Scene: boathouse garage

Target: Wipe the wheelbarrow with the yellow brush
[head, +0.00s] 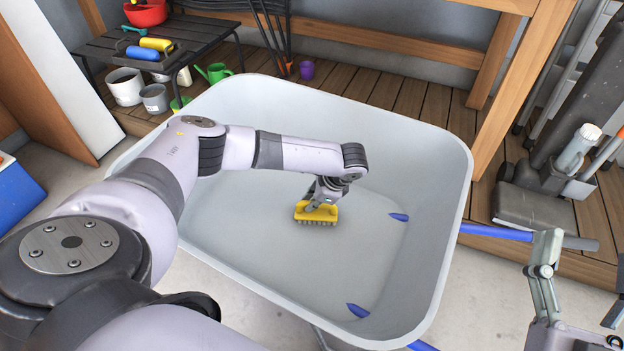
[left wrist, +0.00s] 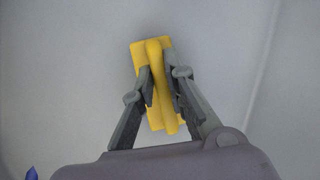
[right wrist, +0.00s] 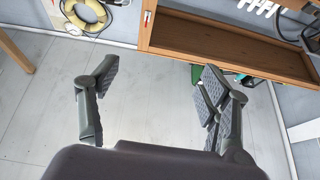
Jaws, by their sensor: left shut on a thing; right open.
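The wheelbarrow (head: 360,112) is a large light grey tub in the middle of the head view. My left gripper (head: 318,206) is inside the tub, low over its floor, shut on the yellow brush (head: 316,214). The brush's bristles point down at the tub floor; I cannot tell for sure whether they touch it. In the left wrist view the fingers (left wrist: 162,88) pinch the raised handle of the yellow brush (left wrist: 157,127). My right gripper (right wrist: 153,95) is open and empty, over pale floorboards in the right wrist view. In the head view it is at the lower right, outside the tub.
Blue wheelbarrow handles (head: 497,232) stick out at the right, with blue ends inside the tub. A dark slatted bench (head: 110,48) with tools stands at the back left, buckets (head: 125,87) below it. Wooden posts and a grey-based tool (head: 518,207) stand right.

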